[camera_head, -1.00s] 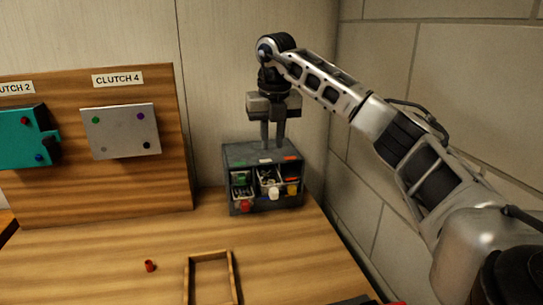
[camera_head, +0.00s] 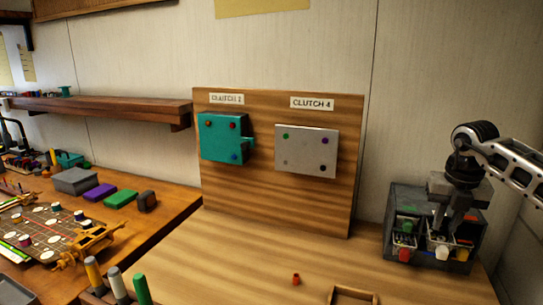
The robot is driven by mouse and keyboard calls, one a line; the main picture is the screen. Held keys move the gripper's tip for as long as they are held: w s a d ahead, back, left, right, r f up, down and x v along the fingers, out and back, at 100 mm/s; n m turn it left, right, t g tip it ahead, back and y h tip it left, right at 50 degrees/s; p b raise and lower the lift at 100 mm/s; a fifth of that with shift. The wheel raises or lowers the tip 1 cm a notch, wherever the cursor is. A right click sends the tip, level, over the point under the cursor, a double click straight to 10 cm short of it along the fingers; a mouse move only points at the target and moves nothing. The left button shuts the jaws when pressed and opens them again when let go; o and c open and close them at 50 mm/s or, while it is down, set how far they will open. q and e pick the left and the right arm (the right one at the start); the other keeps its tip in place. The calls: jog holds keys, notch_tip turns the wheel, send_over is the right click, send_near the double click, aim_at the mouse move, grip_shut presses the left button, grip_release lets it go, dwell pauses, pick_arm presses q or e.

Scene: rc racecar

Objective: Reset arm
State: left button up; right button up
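My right gripper (camera_head: 449,222) points down at the right side of the head view, in front of the upper part of a dark grey drawer box (camera_head: 395,255). Its two fingers look apart, with a narrow gap and nothing seen between them. The fingertips are close to the open bins; whether they touch anything cannot be told. My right arm (camera_head: 510,162) comes in from the right edge. My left gripper is not in view.
A wooden board holds a teal plate (camera_head: 220,140) and a grey plate (camera_head: 305,152). A small red cylinder (camera_head: 296,279) and a wooden frame (camera_head: 352,292) lie on the table. Colored posts (camera_head: 116,284) stand front left. The table's middle is mostly clear.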

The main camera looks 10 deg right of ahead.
jog(key=f, duration=0.3)
jog(key=shift+w+d+f, duration=0.15)
jog(key=shift+w+f, duration=0.05)
jog(key=shift+f, duration=0.05)
jog(key=shift+w+r, duration=0.15)
notch_tip(320, 180, up, 2)
jog(key=shift+r+b, duration=0.1)
jog(key=shift+b, duration=0.3)
jog(key=shift+a+r, duration=0.2)
jog(key=shift+r, duration=0.05)
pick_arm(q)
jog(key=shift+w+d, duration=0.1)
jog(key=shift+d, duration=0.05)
pick_arm(e)
jog(key=shift+s+r, duration=0.2)
